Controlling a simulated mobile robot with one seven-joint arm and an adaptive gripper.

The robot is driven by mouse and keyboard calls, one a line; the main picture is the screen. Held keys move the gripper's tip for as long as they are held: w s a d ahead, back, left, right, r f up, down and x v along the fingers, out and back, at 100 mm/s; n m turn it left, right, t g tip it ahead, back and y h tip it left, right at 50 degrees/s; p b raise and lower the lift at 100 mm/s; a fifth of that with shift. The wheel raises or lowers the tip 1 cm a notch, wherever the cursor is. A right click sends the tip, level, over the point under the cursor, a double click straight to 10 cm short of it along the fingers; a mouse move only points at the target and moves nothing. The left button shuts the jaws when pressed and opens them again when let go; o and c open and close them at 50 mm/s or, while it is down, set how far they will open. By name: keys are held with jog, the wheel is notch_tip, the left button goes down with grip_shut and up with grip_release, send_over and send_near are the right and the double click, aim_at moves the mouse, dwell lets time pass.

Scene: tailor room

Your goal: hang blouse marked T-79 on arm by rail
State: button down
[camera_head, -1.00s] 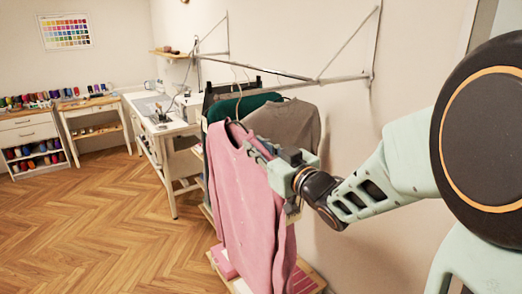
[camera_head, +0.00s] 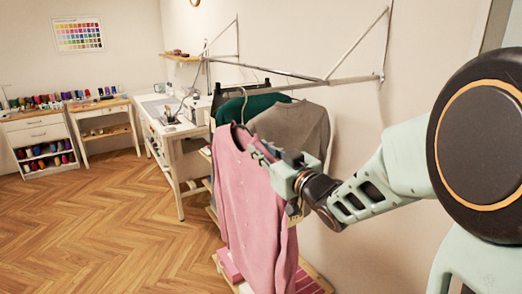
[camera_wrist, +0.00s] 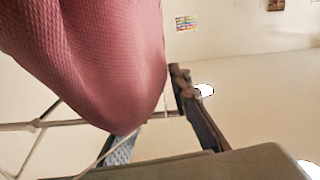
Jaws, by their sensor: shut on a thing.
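A pink long-sleeved blouse (camera_head: 247,195) hangs on a hanger (camera_head: 243,106) whose hook shows above its collar. My gripper (camera_head: 272,158) is shut at the blouse's upper right side, apparently on its hanger; the exact grip is hidden. Metal arms (camera_head: 268,71) stick out from the wall behind and above the blouse. The hanger hook is lower in the picture than these arms. In the wrist view, pink cloth (camera_wrist: 110,60) fills the upper left, and thin struts cross at lower left.
A green garment (camera_head: 262,106) and a grey one (camera_head: 296,126) hang close behind the blouse. A low shelf with pink boxes (camera_head: 228,264) stands below it. A white sewing table (camera_head: 172,128) is further back. The wooden floor at left (camera_head: 110,225) is clear.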

jog(key=c, duration=1.8)
grip_release()
jog(key=shift+o, duration=0.4)
jog(key=shift+s, duration=0.1)
